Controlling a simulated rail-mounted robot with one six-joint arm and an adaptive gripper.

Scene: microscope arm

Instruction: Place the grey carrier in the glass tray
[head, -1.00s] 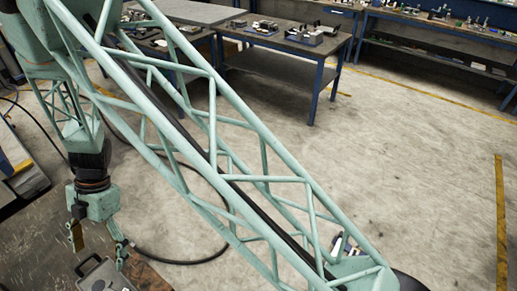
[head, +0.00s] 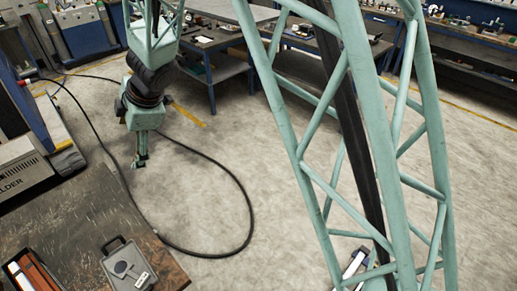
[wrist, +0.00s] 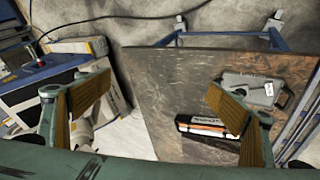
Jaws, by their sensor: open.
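A grey case with a handle (head: 130,268) lies on the dark worktable at the lower left of the head view. It also shows at the right in the wrist view (wrist: 252,91); I cannot tell whether it is the grey carrier. I cannot make out a glass tray in either view. My gripper (head: 140,162) hangs beyond the table's far edge in the head view, apart from the case. In the wrist view its two fingers (wrist: 158,90) stand wide apart with nothing between them.
A black box with orange contents (head: 32,272) lies left of the case on the dark worktable (head: 75,225). A welder unit (head: 22,170) stands at the far left. A black cable (head: 235,200) loops over the open floor. Workbenches (head: 225,70) line the back.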

